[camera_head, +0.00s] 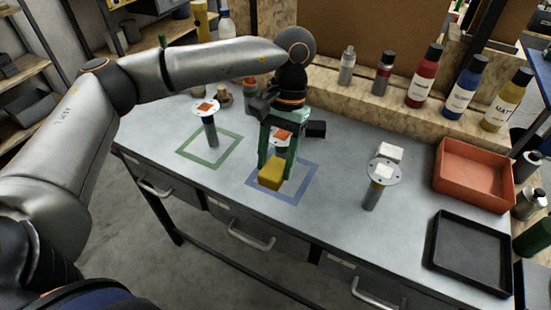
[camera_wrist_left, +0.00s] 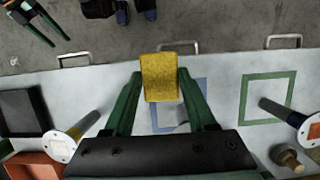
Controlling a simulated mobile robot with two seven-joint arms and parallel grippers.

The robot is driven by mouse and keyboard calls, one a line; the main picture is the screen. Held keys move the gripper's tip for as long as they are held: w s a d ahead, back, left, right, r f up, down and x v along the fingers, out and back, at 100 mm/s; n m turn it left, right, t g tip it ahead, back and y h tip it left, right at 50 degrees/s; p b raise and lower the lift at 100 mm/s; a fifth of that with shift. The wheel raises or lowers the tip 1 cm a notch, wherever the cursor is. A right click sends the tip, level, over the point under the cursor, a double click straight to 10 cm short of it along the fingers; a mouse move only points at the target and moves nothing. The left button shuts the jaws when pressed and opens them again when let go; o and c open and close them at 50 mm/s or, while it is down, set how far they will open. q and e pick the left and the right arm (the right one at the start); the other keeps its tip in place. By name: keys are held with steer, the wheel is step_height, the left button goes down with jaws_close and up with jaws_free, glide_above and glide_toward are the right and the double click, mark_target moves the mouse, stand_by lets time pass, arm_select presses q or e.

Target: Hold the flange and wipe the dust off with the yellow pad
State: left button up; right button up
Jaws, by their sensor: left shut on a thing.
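My left gripper (camera_head: 276,172) is shut on the yellow pad (camera_head: 270,175) and holds it over the blue square outline. The pad also shows between the fingers in the left wrist view (camera_wrist_left: 160,78). A flange with an orange patch on its disc (camera_head: 282,134) stands just behind the left fingers, partly hidden by them. Another orange-patched flange (camera_head: 210,126) stands by the green outline. A third flange with a white patch (camera_head: 371,192) stands to the right. My right gripper (camera_wrist_left: 60,41) looks open and empty, over the floor in the left wrist view.
An orange bin (camera_head: 475,172) and a black tray (camera_head: 440,252) sit on the table's right. Several bottles (camera_head: 424,75) line the wooden ledge behind. A small black block (camera_head: 316,129) lies beside the left gripper. The front middle of the grey tabletop is clear.

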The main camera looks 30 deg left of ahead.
mark_target(267, 178)
arm_select(q)
steer(key=s+f, duration=0.1)
steer(key=s, duration=0.1)
steer(key=s+f, duration=0.1)
steer(key=s, duration=0.1)
steer(key=shift+f, duration=0.35)
steer(key=shift+w, duration=0.1)
steer(key=w+d+r+n+t, duration=0.2)
steer(key=w+d+n, duration=0.3)
steer(key=n, duration=0.4)
steer(key=w+d+r+n+t+h, duration=0.1)
steer(key=w+d+r+n, duration=0.3)
steer(key=d+n, duration=0.4)
steer(key=w+d+r+n+t+h, duration=0.1)
steer(key=w+d+r+n, duration=0.4)
steer(key=n, duration=0.5)
steer(key=shift+w+d+r+t, duration=0.2)
steer(key=shift+w+d+t, duration=0.15)
steer(key=shift+d+t, duration=0.45)
steer(key=shift+a, duration=0.15)
